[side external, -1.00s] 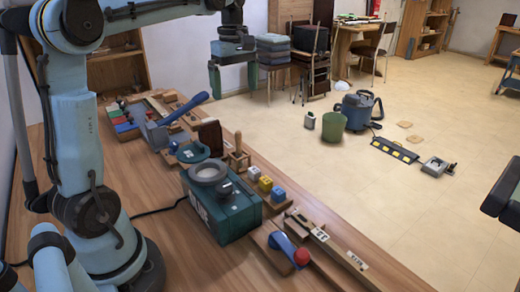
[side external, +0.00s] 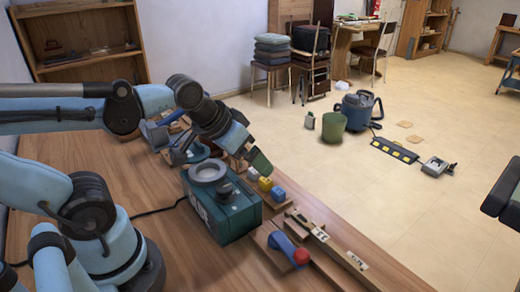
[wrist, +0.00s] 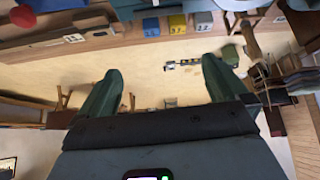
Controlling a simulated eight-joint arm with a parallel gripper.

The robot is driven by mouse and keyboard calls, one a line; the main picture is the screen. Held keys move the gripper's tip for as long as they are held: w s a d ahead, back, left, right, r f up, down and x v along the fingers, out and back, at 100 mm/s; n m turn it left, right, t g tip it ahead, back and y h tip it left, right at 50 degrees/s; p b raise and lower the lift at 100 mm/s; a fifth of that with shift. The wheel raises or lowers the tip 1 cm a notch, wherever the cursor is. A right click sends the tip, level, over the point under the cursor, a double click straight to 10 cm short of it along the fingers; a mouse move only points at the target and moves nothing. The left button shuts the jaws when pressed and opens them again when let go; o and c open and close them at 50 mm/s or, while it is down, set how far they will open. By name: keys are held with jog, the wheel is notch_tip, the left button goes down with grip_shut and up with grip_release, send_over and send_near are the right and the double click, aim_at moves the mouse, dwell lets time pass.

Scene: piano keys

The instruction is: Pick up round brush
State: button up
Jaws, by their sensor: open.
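My gripper (side external: 256,158) is open and hangs over the workbench beside the small cubes in the side view. In the wrist view its two green fingers (wrist: 160,66) are spread with nothing between them. A wooden piece with an upright handle, which may be the round brush, stands just left of the cubes. In the side view it is mostly hidden behind my gripper. In the wrist view its handle (wrist: 249,41) shows to the right of the right finger, apart from it.
A teal box (side external: 232,219) with a round ring on top stands in front. Grey, yellow (side external: 265,184) and blue cubes (side external: 278,194) sit in a row behind it. A blue-handled tool with a red ball (side external: 301,256) lies at the right.

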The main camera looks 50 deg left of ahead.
jog(key=shift+s+d+f+m, duration=0.2)
jog(key=shift+d+f+m, duration=0.05)
jog(key=shift+f+m, duration=0.05)
jog(key=shift+c, duration=0.8)
jog(key=shift+f, duration=0.1)
jog(key=shift+c, duration=1.2)
jog(key=c, duration=0.5)
